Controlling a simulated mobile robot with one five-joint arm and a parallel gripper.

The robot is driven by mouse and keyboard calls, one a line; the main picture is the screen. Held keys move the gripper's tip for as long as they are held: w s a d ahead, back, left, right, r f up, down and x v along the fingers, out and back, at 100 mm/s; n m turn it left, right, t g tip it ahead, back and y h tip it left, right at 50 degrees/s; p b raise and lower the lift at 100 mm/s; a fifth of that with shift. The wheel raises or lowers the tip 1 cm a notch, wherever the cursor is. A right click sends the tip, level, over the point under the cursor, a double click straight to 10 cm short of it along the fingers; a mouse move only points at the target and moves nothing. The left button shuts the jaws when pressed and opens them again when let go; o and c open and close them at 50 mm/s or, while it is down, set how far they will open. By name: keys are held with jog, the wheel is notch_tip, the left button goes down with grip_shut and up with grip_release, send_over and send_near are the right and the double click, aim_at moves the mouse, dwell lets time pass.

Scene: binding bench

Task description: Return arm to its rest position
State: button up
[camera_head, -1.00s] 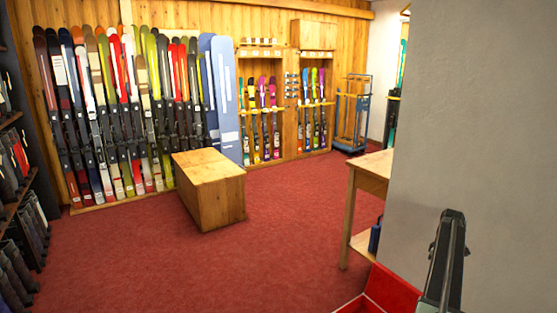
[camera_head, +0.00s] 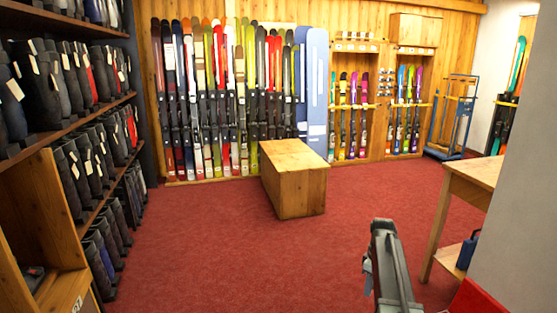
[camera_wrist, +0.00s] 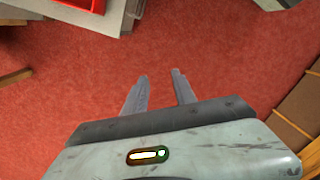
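My gripper (camera_wrist: 160,76) shows in the wrist view with its two grey fingers apart and nothing between them. In the head view my arm rises from the bottom edge, right of centre, over the carpet; the fingertips cannot be made out there.
A wooden box (camera_head: 294,180) stands mid-floor before racks of skis (camera_head: 225,100). Boot shelves (camera_head: 60,150) line the left. A wooden table (camera_head: 470,178), a grey wall (camera_head: 525,230) and a red container (camera_head: 475,300) are at right. The carpet (camera_head: 215,250) between is clear.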

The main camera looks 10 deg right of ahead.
jog(key=s+a+f+b, duration=0.1)
jog(key=s+a, duration=0.3)
jog(key=a, duration=0.6)
jog(key=s+a+f+b, duration=0.1)
jog(key=s+a+f, duration=0.15)
jog(key=a, duration=0.65)
jog(key=s+a+m, duration=0.5)
jog(key=s+m, duration=0.2)
jog(key=s, duration=0.3)
notch_tip(320, 180, up, 26)
jog(key=m+p, duration=0.1)
jog(key=p, duration=2.4)
jog(key=shift+w+a, duration=0.15)
jog(key=shift+w, duration=0.05)
jog(key=shift+f, duration=0.1)
